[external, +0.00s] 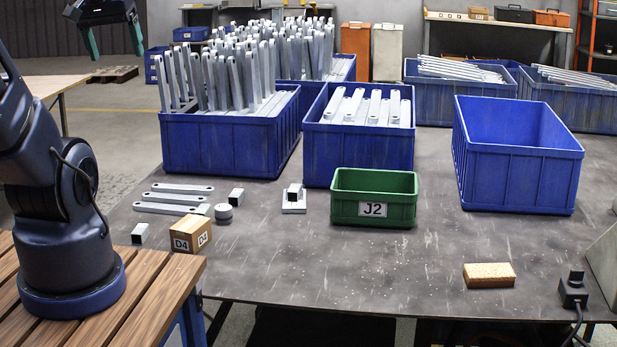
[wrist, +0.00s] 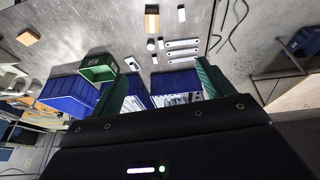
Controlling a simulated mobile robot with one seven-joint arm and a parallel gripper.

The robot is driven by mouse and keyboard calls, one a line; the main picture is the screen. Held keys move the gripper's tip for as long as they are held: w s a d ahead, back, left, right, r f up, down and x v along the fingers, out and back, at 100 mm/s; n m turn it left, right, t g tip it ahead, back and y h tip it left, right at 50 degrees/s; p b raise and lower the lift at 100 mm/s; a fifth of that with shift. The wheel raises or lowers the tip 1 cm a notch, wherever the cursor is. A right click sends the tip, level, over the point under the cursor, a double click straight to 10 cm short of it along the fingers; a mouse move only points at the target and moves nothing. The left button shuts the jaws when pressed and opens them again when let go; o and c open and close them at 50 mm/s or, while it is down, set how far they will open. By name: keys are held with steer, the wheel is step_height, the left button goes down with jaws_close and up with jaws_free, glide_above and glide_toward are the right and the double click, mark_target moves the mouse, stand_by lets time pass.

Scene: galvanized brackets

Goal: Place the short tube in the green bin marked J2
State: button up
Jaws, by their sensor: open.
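Short square grey tubes are on the table: one stands beside the flat bars (external: 236,196), one is left of the D4 box (external: 140,233), and one is upright on a small plate (external: 294,190). I cannot tell which one the task names. The green bin (external: 344,209) marked J2 stands mid-table; no contents show, though its floor is mostly hidden. It also shows in the wrist view (wrist: 98,73). My gripper (external: 113,40) is open and empty, raised at the upper left, well away from tubes and bin. Its green fingers also show in the wrist view (wrist: 165,88).
A cardboard D4 box (external: 183,241), a round grey cap (external: 223,212) and several flat bars (external: 170,198) lie near the tubes. Blue bins of brackets (external: 215,150) stand behind. A blue bin (external: 515,170) and a sponge-like block (external: 489,276) are right. The front middle is clear.

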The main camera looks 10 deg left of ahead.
steer(key=w+f+n+g+h, duration=0.2)
steer(key=w+f+n, duration=0.2)
steer(key=w+f, duration=0.45)
steer(key=w+f+n+g+h, duration=0.25)
steer(key=w+f+n, duration=0.2)
steer(key=w, duration=0.75)
steer(key=w+a+f+n+h, duration=0.15)
steer(key=w+f+n, duration=0.25)
steer(key=w+f, duration=0.55)
steer(key=n+h, duration=0.3)
steer(key=n, duration=0.2)
glide_toward(200, 208)
steer(key=shift+t, duration=0.25)
steer(key=d, duration=0.1)
steer(key=d+f, duration=0.2)
steer(key=shift+s+d, duration=0.2)
steer(key=shift+s, duration=0.1)
steer(key=shift+a+f+x, duration=0.15)
steer(key=shift+x, duration=1.3)
steer(key=shift+a+f+x, duration=0.15)
steer(key=shift+x, duration=1.25)
steer(key=shift+w, duration=0.1)
steer(key=c, duration=1.2)
steer(key=shift+o, duration=0.2)
steer(key=shift+r, duration=0.1)
